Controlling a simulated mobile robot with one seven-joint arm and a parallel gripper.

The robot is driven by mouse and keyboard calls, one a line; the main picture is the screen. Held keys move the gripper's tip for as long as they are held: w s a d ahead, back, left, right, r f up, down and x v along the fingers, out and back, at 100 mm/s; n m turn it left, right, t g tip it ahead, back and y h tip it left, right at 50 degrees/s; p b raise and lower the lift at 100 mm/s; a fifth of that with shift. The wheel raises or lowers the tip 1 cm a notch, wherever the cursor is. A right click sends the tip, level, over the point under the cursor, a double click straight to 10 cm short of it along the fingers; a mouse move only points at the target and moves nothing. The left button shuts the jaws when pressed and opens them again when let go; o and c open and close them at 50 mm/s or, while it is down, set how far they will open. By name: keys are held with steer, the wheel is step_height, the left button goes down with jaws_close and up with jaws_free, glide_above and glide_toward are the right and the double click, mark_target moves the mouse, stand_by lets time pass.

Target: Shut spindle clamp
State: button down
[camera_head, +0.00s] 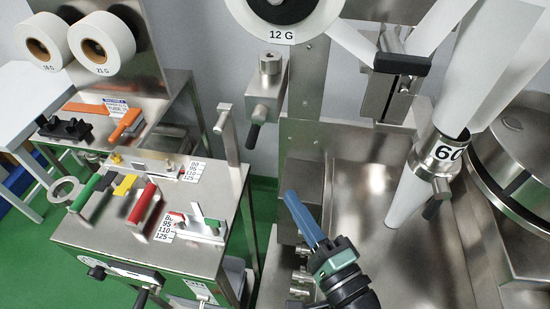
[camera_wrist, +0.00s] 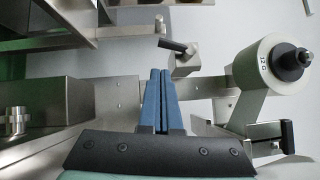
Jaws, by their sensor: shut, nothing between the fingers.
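My gripper (camera_head: 291,193) has blue fingers held together and empty, pointing up and left in front of the steel machine. The fingertips also show in the wrist view (camera_wrist: 159,75). A white reel marked 12 G (camera_head: 281,37) hangs on the machine's upright; in the wrist view the reel (camera_wrist: 262,78) has a dark spindle end (camera_wrist: 291,62). A steel block with a black lever (camera_head: 255,132) is beside the upright; the lever also shows in the wrist view (camera_wrist: 172,46). I cannot tell which part is the spindle clamp or whether it is shut. The fingers appear apart from these parts.
A steel cart (camera_head: 110,232) with coloured handles and number scales stands left. A steel post (camera_head: 229,135) rises at its edge. A drum (camera_head: 520,150) stands far right.

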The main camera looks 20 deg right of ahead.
steer(key=s+d+m+h, duration=0.2)
steer(key=p, duration=0.4)
glide_toward(255, 130)
steer(key=w+d+f, duration=0.3)
steer(key=w+d, duration=0.1)
steer(key=shift+w+a+r+t+p, duration=0.15)
steer(key=shift+w+a+p, duration=0.2)
steer(key=shift+w+a, duration=0.3)
steer(key=shift+w+a+r+t+p, duration=0.2)
steer(key=shift+w+a+p, duration=0.1)
steer(key=shift+w+a, duration=0.4)
steer(key=shift+w+f+b, duration=0.25)
steer(key=shift+w+b, duration=0.05)
steer(key=shift+b, duration=0.55)
steer(key=shift+s+r+m+b, duration=0.1)
steer(key=shift+m+b, duration=0.2)
steer(key=shift+b, duration=0.05)
